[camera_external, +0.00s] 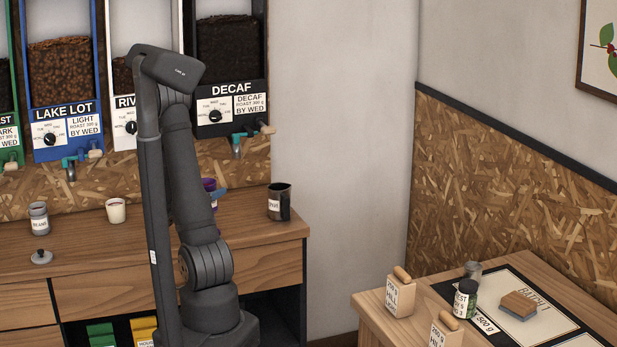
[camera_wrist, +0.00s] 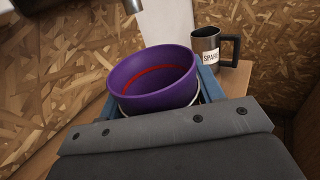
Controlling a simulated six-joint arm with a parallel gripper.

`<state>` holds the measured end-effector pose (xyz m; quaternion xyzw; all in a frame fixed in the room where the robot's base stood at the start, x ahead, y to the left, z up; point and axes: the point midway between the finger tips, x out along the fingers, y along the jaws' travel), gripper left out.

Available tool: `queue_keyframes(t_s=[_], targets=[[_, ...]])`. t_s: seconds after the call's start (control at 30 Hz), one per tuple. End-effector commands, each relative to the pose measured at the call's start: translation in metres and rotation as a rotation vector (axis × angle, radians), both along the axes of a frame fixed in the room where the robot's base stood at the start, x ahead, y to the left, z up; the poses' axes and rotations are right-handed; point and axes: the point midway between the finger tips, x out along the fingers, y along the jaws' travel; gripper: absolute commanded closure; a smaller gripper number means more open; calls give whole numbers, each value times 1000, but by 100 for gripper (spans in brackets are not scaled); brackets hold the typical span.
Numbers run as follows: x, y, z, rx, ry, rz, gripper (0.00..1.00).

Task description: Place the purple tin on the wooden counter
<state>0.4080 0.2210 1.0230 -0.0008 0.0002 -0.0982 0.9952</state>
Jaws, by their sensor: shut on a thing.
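The purple tin (camera_wrist: 146,94) is open-topped with a red line inside, and sits between the two blue fingers of my gripper (camera_wrist: 158,88) in the wrist view. My gripper is shut on it. In the external view only a sliver of the tin (camera_external: 209,185) shows beside my arm, with a blue finger of my gripper (camera_external: 219,194) at its right; my arm hides the rest. The wooden counter (camera_external: 255,228) runs below the dispensers. The tin is over or at the counter's back part; I cannot tell if its base touches.
A dark metal mug (camera_external: 275,204) stands right of the tin on the counter, also in the wrist view (camera_wrist: 204,47). A white cup (camera_external: 115,211), a labelled jar (camera_external: 39,218) and a small knobbed lid (camera_external: 41,257) stand at left. Dispenser taps (camera_external: 237,145) hang above the counter.

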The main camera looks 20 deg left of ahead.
Motion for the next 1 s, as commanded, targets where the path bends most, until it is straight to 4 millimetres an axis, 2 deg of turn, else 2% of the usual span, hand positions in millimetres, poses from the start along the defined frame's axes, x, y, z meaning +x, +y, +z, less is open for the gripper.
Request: queue_keyframes(t_s=[0.2,0.4,0.57,0.73,0.87,1.0], targets=[[0,0,38,8,-6,0,64],[4,-2,65,5,-2,-10,64],[34,-21,63,4,4,-85,64],[71,-49,63,9,9,-178,64],[105,-81,63,11,12,-266,64],[139,-122,64,15,15,-360,64]])
